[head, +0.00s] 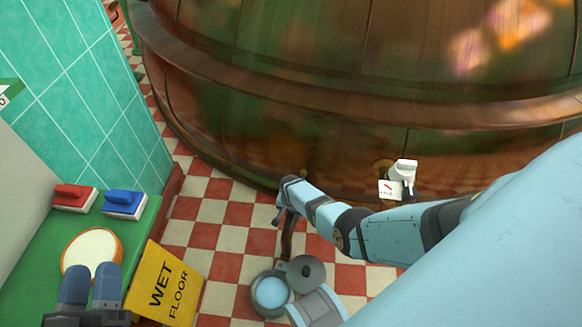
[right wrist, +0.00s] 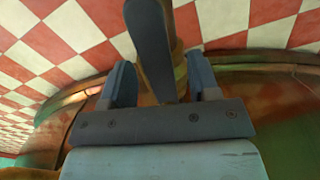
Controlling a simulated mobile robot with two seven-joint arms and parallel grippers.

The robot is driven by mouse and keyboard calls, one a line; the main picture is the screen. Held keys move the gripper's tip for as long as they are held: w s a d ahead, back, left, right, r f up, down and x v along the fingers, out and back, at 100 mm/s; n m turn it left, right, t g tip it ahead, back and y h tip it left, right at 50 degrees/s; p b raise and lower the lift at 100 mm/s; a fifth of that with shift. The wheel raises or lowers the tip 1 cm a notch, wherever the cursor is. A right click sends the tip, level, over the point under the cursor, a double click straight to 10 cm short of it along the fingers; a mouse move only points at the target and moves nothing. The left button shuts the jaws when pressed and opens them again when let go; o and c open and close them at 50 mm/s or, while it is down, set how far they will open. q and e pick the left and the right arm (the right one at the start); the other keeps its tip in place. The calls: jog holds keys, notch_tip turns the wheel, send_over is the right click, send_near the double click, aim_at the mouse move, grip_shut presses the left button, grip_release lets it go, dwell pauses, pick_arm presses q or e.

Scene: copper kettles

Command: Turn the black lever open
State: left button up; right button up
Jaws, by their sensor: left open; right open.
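The black lever (right wrist: 150,45) shows in the right wrist view as a dark flat bar in front of a brass pipe (right wrist: 185,28). It runs down between the two fingers of my right gripper (right wrist: 161,80). The gripper is open, with a gap on each side of the lever. In the head view my right gripper (head: 281,214) is low beside the foot of the copper kettle (head: 300,125), and a dark brown piece shows just below it; I cannot tell whether that is the lever. My left gripper (head: 91,285) is open at the lower left, over a green table.
The green table (head: 40,245) holds a red brush (head: 73,197), a blue brush (head: 125,204) and a round cream-topped thing (head: 92,248). A yellow wet-floor sign (head: 168,284) stands beside it.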

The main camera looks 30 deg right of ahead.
jog(key=shift+r, duration=0.25)
notch_tip(320, 180, up, 6)
jog(key=p, duration=0.4)
jog(key=shift+f, duration=0.25)
pick_arm(q)
jog(key=s+a+f+g+y+p, duration=0.2)
jog(key=a+f+g+y+p, duration=0.2)
jog(key=f, duration=0.7)
jog(key=shift+a+f+g+y+p, duration=0.35)
jog(key=shift+a+g, duration=0.35)
jog(key=shift+g, duration=0.4)
pick_arm(e)
notch_tip(320, 180, up, 8)
pick_arm(q)
jog(key=shift+s, duration=0.1)
pick_arm(e)
jog(key=shift+f, duration=0.1)
pick_arm(q)
jog(key=shift+r, duration=0.1)
